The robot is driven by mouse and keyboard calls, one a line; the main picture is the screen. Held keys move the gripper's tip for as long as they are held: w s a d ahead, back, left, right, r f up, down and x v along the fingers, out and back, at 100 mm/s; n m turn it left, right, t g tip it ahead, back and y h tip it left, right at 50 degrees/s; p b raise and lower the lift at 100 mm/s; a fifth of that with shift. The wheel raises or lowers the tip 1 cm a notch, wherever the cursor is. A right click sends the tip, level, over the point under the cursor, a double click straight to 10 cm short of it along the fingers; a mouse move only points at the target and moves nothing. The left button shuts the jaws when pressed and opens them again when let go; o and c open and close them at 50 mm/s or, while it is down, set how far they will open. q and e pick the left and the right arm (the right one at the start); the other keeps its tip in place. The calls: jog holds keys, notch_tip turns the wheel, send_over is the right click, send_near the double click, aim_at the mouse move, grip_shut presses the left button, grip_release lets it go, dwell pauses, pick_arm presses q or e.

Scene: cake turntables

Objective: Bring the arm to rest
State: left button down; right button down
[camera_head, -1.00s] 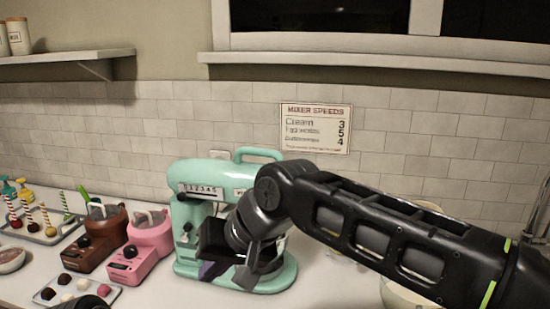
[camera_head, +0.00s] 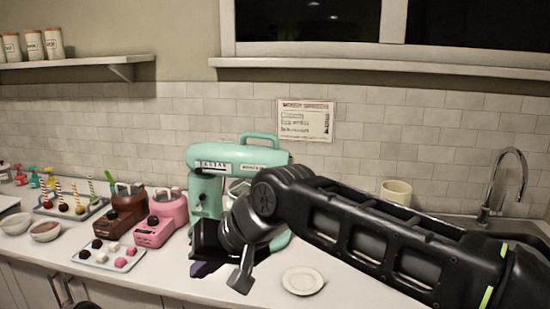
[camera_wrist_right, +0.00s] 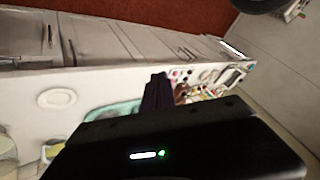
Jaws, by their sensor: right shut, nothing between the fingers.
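My right arm comes in from the right in the head view, in front of the mint-green stand mixer (camera_head: 240,157). My right gripper (camera_head: 204,268) is shut and empty, above the counter and partly hidden behind its own wrist. Its dark shut fingers also show in the right wrist view (camera_wrist_right: 157,92), with the mint mixer base (camera_wrist_right: 110,110) beyond them. My left gripper is not in view; only a dark rounded piece shows at the bottom left edge of the head view.
A pink machine (camera_head: 165,220) and a brown one (camera_head: 122,212) stand left of the mixer. A sweets tray (camera_head: 88,261) lies in front. A white plate (camera_head: 303,281) lies right of my gripper. A cream pot (camera_head: 396,191) and sink tap (camera_head: 512,165) are behind my arm.

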jog(key=w+a+f+t+y, duration=0.1)
jog(key=w+f, duration=0.2)
jog(key=f, duration=0.4)
jog(key=w+a+f, duration=0.1)
jog(key=w+f, duration=0.2)
jog(key=f, duration=0.4)
jog(key=s+d+f+h, duration=0.1)
jog(key=d+f, duration=0.2)
jog(key=f, duration=0.6)
jog(key=d+f, duration=0.3)
jog(key=f, duration=0.5)
jog(key=s+d+f+m+g+h, duration=0.1)
jog(key=s+d+f, duration=0.4)
jog(key=s+f, duration=0.2)
jog(key=s+d+f+m+g+h, duration=0.1)
jog(key=s+d+f+m+g, duration=0.1)
jog(key=s+d+f, duration=0.3)
jog(key=s+d+f+m+g, duration=0.1)
jog(key=s+d+f, duration=0.4)
jog(key=s+f, duration=0.6)
notch_tip(320, 180, down, 2)
jog(key=shift+s+d+f+m+g+h, duration=0.1)
jog(key=shift+s+d+m+g+h, duration=0.1)
jog(key=shift+d+m+g+h, duration=0.35)
jog(key=shift+a, duration=0.2)
